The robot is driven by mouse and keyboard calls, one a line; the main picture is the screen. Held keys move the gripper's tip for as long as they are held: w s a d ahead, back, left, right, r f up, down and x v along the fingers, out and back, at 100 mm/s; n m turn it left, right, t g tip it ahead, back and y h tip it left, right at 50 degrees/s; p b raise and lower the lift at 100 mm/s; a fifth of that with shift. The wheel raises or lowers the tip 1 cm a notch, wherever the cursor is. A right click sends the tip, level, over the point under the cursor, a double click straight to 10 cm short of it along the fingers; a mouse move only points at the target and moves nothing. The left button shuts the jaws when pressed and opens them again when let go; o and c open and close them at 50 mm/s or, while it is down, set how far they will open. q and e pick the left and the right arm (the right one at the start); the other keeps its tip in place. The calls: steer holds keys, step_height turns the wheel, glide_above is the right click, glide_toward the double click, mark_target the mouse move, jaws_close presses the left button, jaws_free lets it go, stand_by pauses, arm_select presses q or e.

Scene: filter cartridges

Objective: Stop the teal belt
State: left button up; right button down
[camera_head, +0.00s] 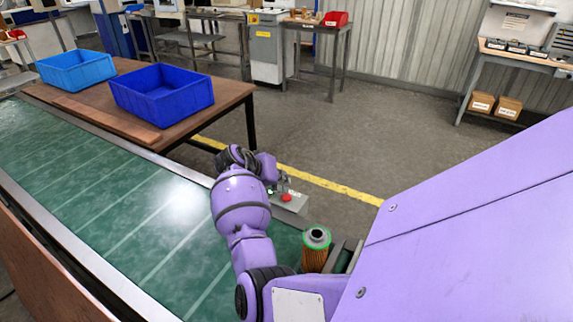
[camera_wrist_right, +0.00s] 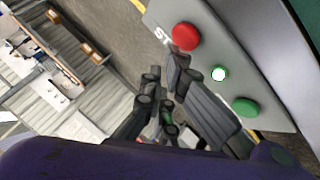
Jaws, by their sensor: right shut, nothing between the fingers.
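The teal belt (camera_head: 95,205) runs from the upper left to the lower middle in the head view. At its far edge is a grey control box (camera_head: 294,205) with a red button (camera_head: 286,198). In the right wrist view the red button (camera_wrist_right: 186,37) sits beside a small bright white lamp with a green rim (camera_wrist_right: 219,74) and a green button (camera_wrist_right: 246,107). My right gripper (camera_wrist_right: 177,66) is shut and empty, its tips close to the red button; I cannot tell whether they touch. In the head view my wrist partly hides the gripper (camera_head: 281,182). My left gripper is out of view.
A filter cartridge (camera_head: 314,258) with a green top stands at the belt's near end, close to my right arm. Two blue bins, light (camera_head: 76,72) and dark (camera_head: 164,100), stand on a brown table (camera_head: 235,88) beyond the belt. The floor behind the control box is open.

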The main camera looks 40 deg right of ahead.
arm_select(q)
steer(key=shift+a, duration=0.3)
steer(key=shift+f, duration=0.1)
arm_select(e)
steer(key=shift+f, duration=0.15)
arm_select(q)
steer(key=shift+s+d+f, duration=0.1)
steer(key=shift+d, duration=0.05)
arm_select(e)
steer(key=shift+f, duration=0.3)
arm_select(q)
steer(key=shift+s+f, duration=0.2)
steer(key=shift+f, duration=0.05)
arm_select(e)
steer(key=shift+f, duration=0.5)
stand_by(0.5)
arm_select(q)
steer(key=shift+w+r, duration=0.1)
arm_select(e)
steer(key=shift+r, duration=0.15)
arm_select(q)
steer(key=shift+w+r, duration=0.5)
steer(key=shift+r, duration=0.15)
arm_select(e)
steer(key=shift+r, duration=0.75)
